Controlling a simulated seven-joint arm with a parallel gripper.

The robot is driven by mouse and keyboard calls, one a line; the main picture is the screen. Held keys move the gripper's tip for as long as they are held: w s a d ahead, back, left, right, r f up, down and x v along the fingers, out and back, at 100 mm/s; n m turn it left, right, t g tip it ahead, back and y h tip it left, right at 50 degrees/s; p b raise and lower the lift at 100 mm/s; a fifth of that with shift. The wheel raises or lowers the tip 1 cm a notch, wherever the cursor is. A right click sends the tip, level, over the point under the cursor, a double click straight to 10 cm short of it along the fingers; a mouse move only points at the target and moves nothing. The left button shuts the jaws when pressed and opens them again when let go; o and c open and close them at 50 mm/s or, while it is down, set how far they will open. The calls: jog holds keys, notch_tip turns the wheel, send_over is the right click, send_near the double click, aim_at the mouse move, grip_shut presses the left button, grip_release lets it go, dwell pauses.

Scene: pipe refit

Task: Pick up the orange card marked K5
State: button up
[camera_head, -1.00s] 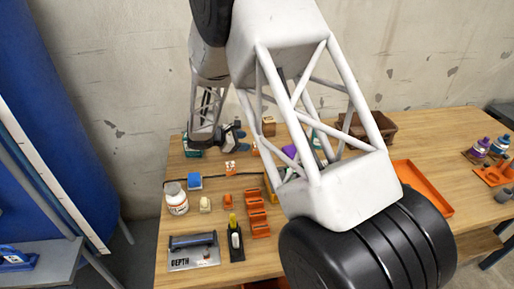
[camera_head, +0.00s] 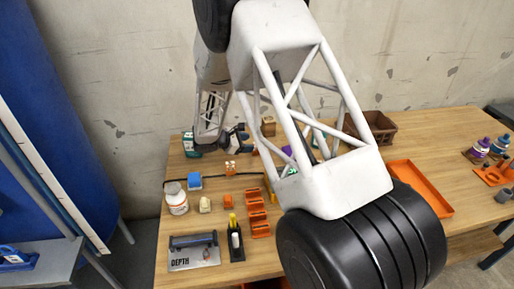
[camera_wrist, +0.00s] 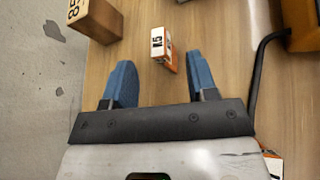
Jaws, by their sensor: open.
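The orange card (camera_wrist: 168,62) shows in the wrist view with a white face marked K5. It stands on the wooden table just beyond my fingertips, roughly between their lines and apart from both. My gripper (camera_wrist: 160,78) has two blue fingers spread wide with nothing between them. In the head view my gripper (camera_head: 243,138) is low over the back left of the table; I cannot clearly make out the K5 card there.
A brown box (camera_wrist: 96,18) stands left beyond my gripper. A black cable (camera_wrist: 262,65) and an orange object (camera_wrist: 303,22) are at the right.

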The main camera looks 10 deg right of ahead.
jog(key=shift+d, duration=0.1)
jog(key=shift+x, duration=2.55)
jog(key=shift+r, duration=0.1)
grip_shut()
